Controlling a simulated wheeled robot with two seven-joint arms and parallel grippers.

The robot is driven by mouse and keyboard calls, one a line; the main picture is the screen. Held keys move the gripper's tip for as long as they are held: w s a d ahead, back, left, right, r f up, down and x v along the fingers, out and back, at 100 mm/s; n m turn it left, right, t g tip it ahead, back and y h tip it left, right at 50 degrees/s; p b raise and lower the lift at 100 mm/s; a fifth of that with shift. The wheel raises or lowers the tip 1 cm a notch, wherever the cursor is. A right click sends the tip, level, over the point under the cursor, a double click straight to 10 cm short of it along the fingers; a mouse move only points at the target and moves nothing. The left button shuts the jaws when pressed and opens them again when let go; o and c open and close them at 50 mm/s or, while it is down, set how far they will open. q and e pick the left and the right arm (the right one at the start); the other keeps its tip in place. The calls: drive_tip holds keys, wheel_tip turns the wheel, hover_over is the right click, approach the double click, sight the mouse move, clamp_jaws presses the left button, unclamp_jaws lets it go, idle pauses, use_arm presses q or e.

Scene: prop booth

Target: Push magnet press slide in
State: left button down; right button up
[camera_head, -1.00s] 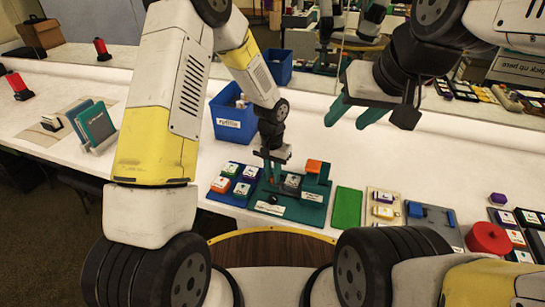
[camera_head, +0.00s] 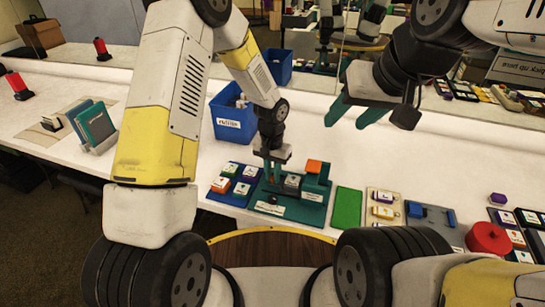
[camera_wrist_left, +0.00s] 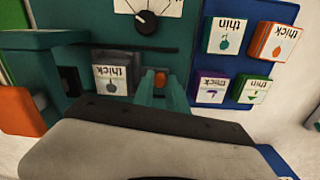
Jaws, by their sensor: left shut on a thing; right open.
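The teal press board (camera_head: 311,213) lies on the white table in front of me. It carries a dial (camera_wrist_left: 145,22), a grey block with a white "thick" label (camera_wrist_left: 112,76) and a raised teal part with an orange top (camera_head: 314,166). The grey block also shows in the head view (camera_head: 292,182). My left gripper (camera_head: 272,179) points down at the board, left of the grey block. In the left wrist view its teal fingers (camera_wrist_left: 161,88) are shut on a small orange-red piece (camera_wrist_left: 161,78). My right gripper (camera_head: 357,113) is open, empty and raised above the table.
A blue tray with several labelled tiles (camera_head: 236,184) adjoins the board at left. A blue bin (camera_head: 230,122) stands behind. A green pad (camera_head: 347,208), a beige tray (camera_head: 384,207) and a red round object (camera_head: 488,238) lie to the right.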

sight(282, 183)
use_arm(q)
drive_tip(key=shift+d, duration=0.1)
idle(0.3)
drive_tip(key=shift+s+d+r, duration=0.1)
drive_tip(key=shift+s+d, duration=0.15)
drive_tip(key=shift+d, duration=0.5)
drive_tip(key=shift+s+d, duration=0.2)
drive_tip(key=shift+d, duration=0.5)
drive_tip(key=c, duration=1.6)
unclamp_jaws()
wheel_tip(282, 183, up, 8)
drive_tip(key=shift+a, duration=0.1)
